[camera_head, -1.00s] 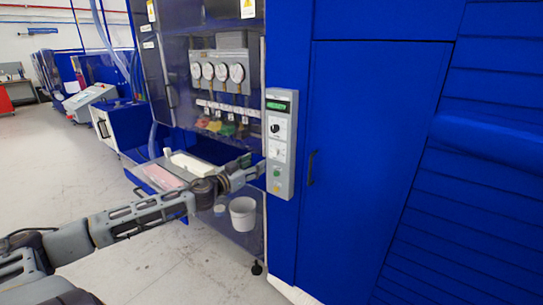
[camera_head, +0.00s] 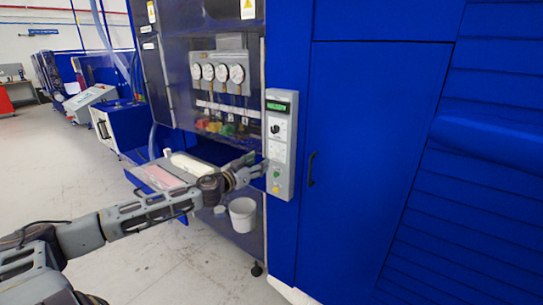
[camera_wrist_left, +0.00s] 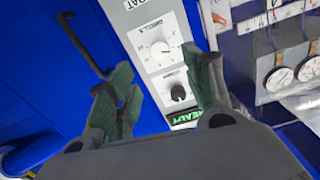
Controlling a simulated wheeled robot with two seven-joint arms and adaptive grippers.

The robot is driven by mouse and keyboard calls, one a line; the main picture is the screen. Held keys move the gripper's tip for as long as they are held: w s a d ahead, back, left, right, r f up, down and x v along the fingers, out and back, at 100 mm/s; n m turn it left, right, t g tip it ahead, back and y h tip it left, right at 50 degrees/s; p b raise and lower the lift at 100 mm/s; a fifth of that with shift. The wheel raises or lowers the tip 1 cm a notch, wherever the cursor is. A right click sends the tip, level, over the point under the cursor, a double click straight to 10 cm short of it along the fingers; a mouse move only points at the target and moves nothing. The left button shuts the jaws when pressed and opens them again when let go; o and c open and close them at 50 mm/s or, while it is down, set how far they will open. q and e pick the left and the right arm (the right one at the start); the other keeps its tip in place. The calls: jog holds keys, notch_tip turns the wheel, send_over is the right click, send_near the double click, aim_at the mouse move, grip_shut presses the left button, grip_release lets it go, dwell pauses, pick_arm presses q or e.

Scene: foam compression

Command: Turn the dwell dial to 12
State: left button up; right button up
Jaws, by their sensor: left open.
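The grey control panel (camera_head: 280,175) is on the blue machine's front corner. It carries a green-lit display (camera_head: 278,106), a black knob (camera_head: 276,129) and a white dial area (camera_head: 277,150). In the left wrist view, turned upside down, a white dial (camera_wrist_left: 160,50) with a printed scale and a black knob (camera_wrist_left: 177,92) show between the fingers. The lettering is too small to tell which is the dwell dial or its setting. My left gripper (camera_head: 257,165) is open and empty at the panel's left edge; its fingers (camera_wrist_left: 163,78) straddle the dials in the view. My right gripper is out of view.
A blue door with a dark handle (camera_head: 311,169) is right of the panel. Round gauges (camera_head: 222,72) and coloured valve handles (camera_head: 222,127) are to its left. A white bucket (camera_head: 243,213) stands below my left arm.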

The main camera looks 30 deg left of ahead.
aim_at(273, 154)
pick_arm(q)
jog(key=w+p, duration=0.1)
jog(key=w, duration=0.4)
jog(key=shift+d+p, duration=0.1)
jog(key=shift+p, duration=0.25)
jog(key=shift+w+d+r, duration=0.1)
jog(key=shift+w, duration=0.4)
jog(key=shift+w+p, duration=0.15)
jog(key=shift+p, duration=0.15)
jog(key=shift+w+p, duration=0.35)
jog(key=shift+w, duration=0.65)
jog(key=shift+w+d, duration=0.15)
jog(key=shift+w, duration=0.25)
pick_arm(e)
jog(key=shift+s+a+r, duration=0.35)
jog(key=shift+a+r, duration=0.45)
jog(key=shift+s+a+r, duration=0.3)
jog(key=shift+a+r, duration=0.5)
